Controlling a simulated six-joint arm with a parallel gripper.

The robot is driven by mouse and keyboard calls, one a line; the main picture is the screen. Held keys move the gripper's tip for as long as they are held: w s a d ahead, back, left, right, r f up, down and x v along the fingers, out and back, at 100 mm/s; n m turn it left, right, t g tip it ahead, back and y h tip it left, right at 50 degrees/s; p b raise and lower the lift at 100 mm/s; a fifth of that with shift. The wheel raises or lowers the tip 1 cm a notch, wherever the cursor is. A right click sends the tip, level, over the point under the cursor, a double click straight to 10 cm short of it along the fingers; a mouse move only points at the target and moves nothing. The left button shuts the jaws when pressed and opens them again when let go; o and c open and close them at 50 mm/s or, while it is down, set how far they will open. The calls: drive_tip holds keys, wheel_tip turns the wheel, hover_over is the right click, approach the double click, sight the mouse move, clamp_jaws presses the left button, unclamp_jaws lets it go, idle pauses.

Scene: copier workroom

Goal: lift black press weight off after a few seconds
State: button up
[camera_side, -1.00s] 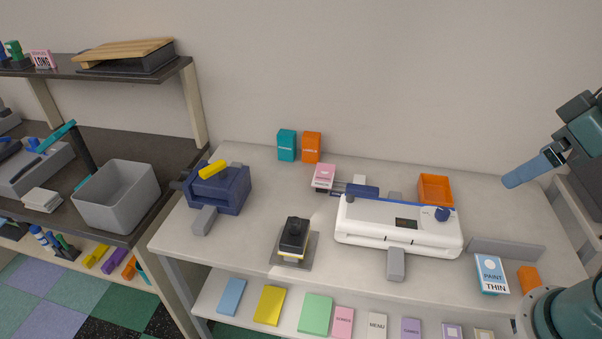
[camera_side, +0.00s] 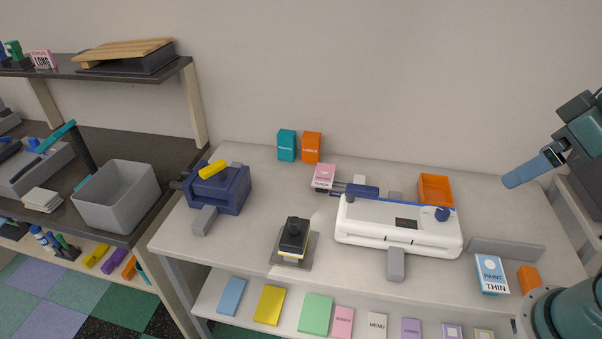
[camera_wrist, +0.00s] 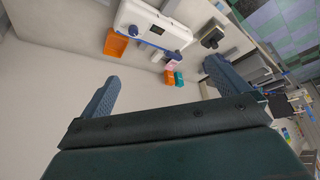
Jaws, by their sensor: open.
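The black press weight (camera_side: 293,236) stands upright on a grey base plate (camera_side: 307,250) at the front middle of the table, with something yellow and white under it. It also shows small in the wrist view (camera_wrist: 212,38), near the top. My gripper (camera_side: 527,172) is at the far right in the side view, raised and well away from the weight. In the wrist view its two blue-grey fingers (camera_wrist: 160,86) are spread wide with nothing between them.
A white laminator-like machine (camera_side: 398,227) stands between my gripper and the weight. A blue punch-like device (camera_side: 218,190) is left of the weight.

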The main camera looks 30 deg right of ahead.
drive_tip(key=shift+w, duration=0.1)
idle(0.3)
drive_tip(key=n+g+y, duration=0.3)
drive_tip(key=n+y, duration=0.1)
drive_tip(key=n, duration=0.7)
hover_over(296, 219)
drive_tip(key=s+d, duration=0.2)
drive_tip(key=d, duration=0.2)
wheel_tip(296, 219, down, 18)
drive_tip(key=shift+x, duration=4.4)
drive_tip(key=shift+a, duration=0.1)
drive_tip(key=shift+s+x, duration=0.1)
drive_tip(key=shift+x, duration=1.15)
drive_tip(key=shift+s+x, duration=0.15)
drive_tip(key=shift+x, duration=1.15)
